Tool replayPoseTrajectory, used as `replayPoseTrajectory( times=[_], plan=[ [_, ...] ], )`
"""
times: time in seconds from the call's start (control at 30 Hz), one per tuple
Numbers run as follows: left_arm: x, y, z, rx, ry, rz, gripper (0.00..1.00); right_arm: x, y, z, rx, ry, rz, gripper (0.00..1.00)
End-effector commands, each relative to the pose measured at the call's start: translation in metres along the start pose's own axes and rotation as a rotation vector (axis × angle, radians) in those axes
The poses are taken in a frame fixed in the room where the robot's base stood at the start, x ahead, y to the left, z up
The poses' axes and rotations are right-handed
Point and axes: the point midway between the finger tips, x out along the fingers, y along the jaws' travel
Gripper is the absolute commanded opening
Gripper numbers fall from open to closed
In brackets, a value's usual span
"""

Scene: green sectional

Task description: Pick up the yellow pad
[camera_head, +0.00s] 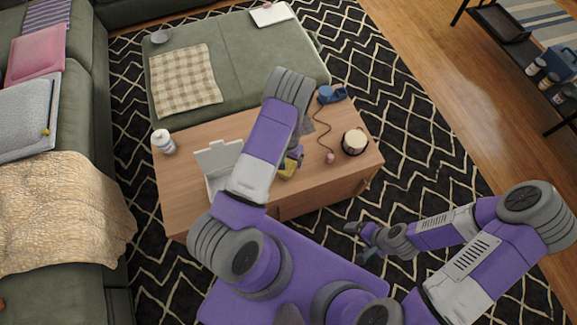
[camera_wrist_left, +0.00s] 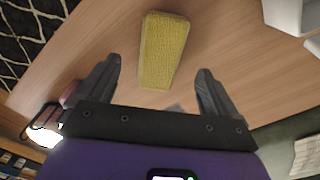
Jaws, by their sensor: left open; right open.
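The yellow pad (camera_wrist_left: 163,48) lies on the wooden table (camera_wrist_left: 240,80) in the left wrist view. In the head view it is a small yellow patch (camera_head: 288,170), partly hidden by my left arm. My left gripper (camera_wrist_left: 158,73) is open and empty, its fingers on either side of the pad's near end in the picture. I cannot tell how high it is above the table. In the head view my left gripper (camera_head: 297,155) is mostly hidden behind its arm. My right gripper (camera_head: 360,235) is open and empty over the rug, right of the table.
A white open box (camera_head: 217,158) and a white bottle (camera_head: 163,141) stand on the table's left part. A candle jar (camera_head: 354,142) and a blue object (camera_head: 330,94) with a cord are at the right. A green ottoman (camera_head: 245,50) stands behind the table.

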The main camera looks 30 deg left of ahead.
Motion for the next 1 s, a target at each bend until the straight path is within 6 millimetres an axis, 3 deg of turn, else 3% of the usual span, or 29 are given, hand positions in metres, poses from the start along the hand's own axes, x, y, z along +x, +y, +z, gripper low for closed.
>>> replayPoseTrajectory(
  times=[0.33, 0.6, 1.0],
  plan=[
    [0.048, -0.002, -0.003, -0.001, -0.001, -0.001, 0.94, 0.023, 0.009, -0.001, 0.0, 0.0, 0.0, 0.93],
    [0.05, -0.002, -0.004, 0.0, 0.001, 0.0, 0.94, 0.022, 0.008, -0.001, 0.0, 0.0, 0.0, 0.93],
    [0.05, -0.002, -0.004, -0.001, 0.001, 0.0, 0.34, 0.022, 0.008, -0.001, 0.0, 0.0, 0.0, 0.93]
  ],
)
